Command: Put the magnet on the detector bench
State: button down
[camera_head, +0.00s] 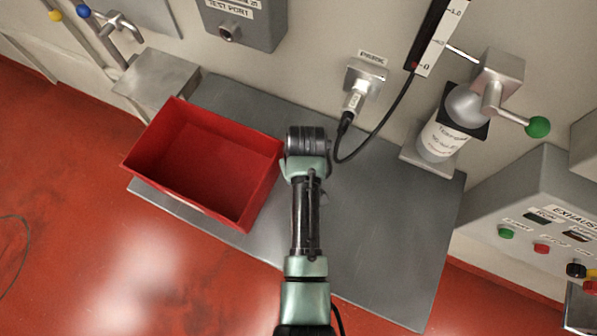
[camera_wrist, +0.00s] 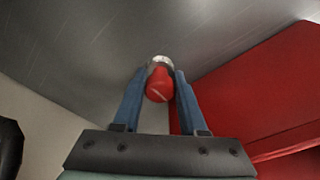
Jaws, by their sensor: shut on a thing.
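In the wrist view, my gripper (camera_wrist: 159,76) is shut on a small red, rounded piece with a shiny metallic end, which looks like the magnet (camera_wrist: 158,86). The two blue fingers press it from both sides. Grey metal, which looks like the bench top, fills the background beyond it; whether the magnet touches it, I cannot tell. In the head view, my arm reaches over the grey bench top (camera_head: 375,240), just right of a red bin. My wrist hides the fingers and the magnet there. No label shows which surface is the detector bench.
The open, empty-looking red bin (camera_head: 205,165) stands on the bench's left part. A cable hangs from the park socket (camera_head: 362,80) behind my wrist. A white labelled cylinder (camera_head: 440,140) stands at the back right. A button panel (camera_head: 545,225) is far right. The bench's front right is clear.

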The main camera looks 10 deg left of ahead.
jog(key=shift+c, duration=2.2)
grip_release()
jog(key=shift+f, duration=0.1)
notch_tip(320, 180, up, 12)
jog(key=s, duration=0.2)
jog(key=w+d+r+m+t, duration=0.1)
jog(key=w+r+t, duration=0.4)
jog(key=r, duration=0.4)
jog(key=w+r+t, duration=0.3)
jog(key=w+r, duration=0.4)
jog(key=r, duration=0.1)
notch_tip(320, 180, up, 17)
jog(key=w+m+t, duration=0.2)
jog(key=t, duration=0.4)
jog(key=s+d+r+m+t, duration=0.1)
jog(key=s+r+t, duration=0.5)
jog(key=r, duration=0.7)
jog(key=s+d+r+m+t, duration=0.1)
jog(key=s+r+t, duration=0.4)
jog(key=s+r, duration=0.4)
notch_tip(320, 180, up, 5)
jog(key=shift+s+d+r+t+h, duration=0.1)
jog(key=shift+s+d+t+h, duration=0.05)
jog(key=shift+d+t+h, duration=0.25)
